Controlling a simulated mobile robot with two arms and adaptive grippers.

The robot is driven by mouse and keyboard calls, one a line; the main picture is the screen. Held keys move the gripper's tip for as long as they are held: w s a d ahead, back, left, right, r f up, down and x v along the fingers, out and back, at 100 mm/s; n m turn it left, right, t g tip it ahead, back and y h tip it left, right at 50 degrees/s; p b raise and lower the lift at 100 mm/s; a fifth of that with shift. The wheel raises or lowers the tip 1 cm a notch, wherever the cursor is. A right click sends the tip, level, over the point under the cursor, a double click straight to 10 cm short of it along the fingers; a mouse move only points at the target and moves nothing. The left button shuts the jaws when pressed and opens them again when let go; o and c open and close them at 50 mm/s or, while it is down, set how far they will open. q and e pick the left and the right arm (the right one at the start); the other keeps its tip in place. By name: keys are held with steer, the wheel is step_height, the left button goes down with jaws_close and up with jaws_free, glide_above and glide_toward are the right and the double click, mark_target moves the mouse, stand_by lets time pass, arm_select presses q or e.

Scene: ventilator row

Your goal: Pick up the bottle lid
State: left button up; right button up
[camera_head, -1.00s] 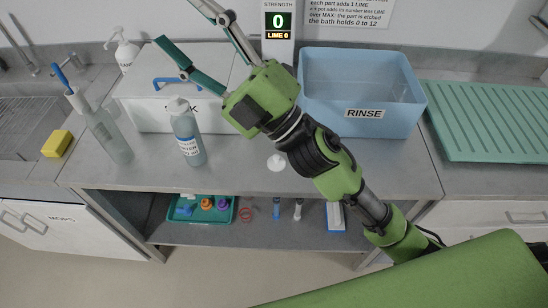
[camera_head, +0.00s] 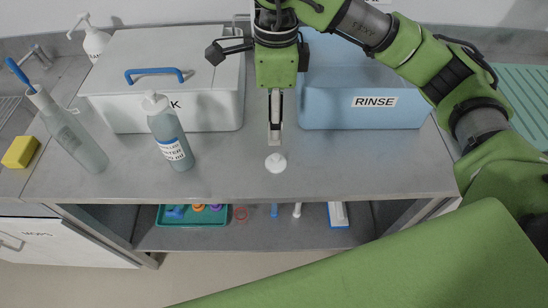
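The small white bottle lid (camera_head: 275,162) lies on the grey counter, near the middle. My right gripper (camera_head: 274,137) points down just behind and above it, with a small gap in the picture. Its fingers are seen edge-on, one hiding the other, so I cannot tell how far apart they are. Nothing shows held in it. My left gripper is not in view.
A squeeze bottle (camera_head: 168,135) and a clear bottle with a blue-handled brush (camera_head: 72,137) stand to the left. A white lidded box (camera_head: 212,100) and the blue RINSE basin (camera_head: 345,110) stand behind. A teal tray (camera_head: 213,218) is on the shelf below.

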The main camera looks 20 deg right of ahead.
steer(key=p, duration=0.1)
glide_above(276, 156)
step_height(276, 156, down, 8)
steer(key=shift+w+f, duration=0.1)
step_height(276, 156, down, 4)
steer(key=shift+f+p, duration=0.15)
steer(key=shift+p, duration=1)
steer(key=shift+f, duration=0.45)
steer(key=shift+c, duration=0.3)
steer(key=c, duration=0.8)
